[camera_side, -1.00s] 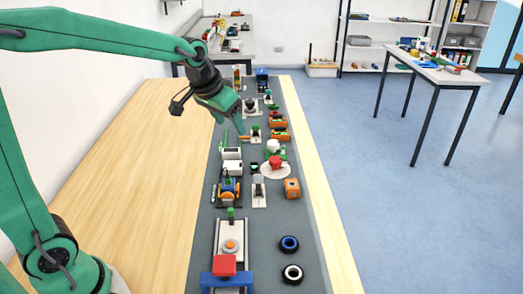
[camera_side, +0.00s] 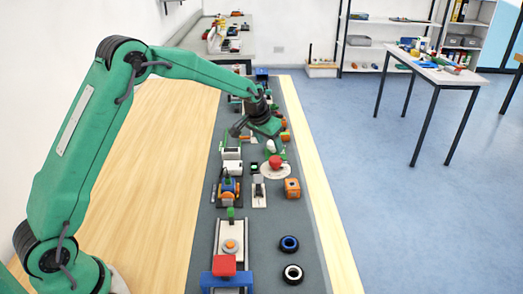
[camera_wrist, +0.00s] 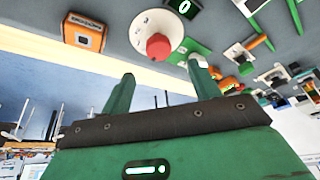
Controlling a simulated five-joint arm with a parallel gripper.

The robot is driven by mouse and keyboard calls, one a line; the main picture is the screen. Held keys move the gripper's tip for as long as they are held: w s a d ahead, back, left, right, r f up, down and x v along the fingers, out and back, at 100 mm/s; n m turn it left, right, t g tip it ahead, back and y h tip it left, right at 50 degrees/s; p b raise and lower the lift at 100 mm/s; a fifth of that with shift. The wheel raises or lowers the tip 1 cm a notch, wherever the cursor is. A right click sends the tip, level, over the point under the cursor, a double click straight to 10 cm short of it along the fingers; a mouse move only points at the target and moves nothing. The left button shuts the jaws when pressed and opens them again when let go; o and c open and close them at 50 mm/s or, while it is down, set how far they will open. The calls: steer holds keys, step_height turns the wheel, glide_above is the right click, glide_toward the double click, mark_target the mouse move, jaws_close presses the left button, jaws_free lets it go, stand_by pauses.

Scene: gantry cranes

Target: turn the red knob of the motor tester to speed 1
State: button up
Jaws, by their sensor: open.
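The motor tester shows in the side view as a round white plate (camera_side: 284,173) with the red knob (camera_side: 275,161) on it. The wrist view shows the white plate (camera_wrist: 146,24) and the red knob (camera_wrist: 158,46) larger, with a small dark display (camera_wrist: 184,7) reading 0 beside them. My gripper (camera_side: 273,141) is just behind the knob in the side view, its fingers partly hidden. In the wrist view my gripper (camera_wrist: 161,69) has its two green fingers apart with nothing between them. The knob lies just beyond the fingertips, between their lines, and I see no contact.
An orange box (camera_side: 293,188) stands in front of the tester, and shows in the wrist view (camera_wrist: 84,33). White devices (camera_side: 231,160) stand left of it. Several other fixtures line the dark mat. The pale wooden strip (camera_side: 318,190) to the right is clear.

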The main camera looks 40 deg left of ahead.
mark_target(275, 159)
steer(key=shift+w+f, duration=0.15)
steer(key=shift+f, duration=0.1)
steer(key=shift+x, duration=3.7)
steer(key=c, duration=1)
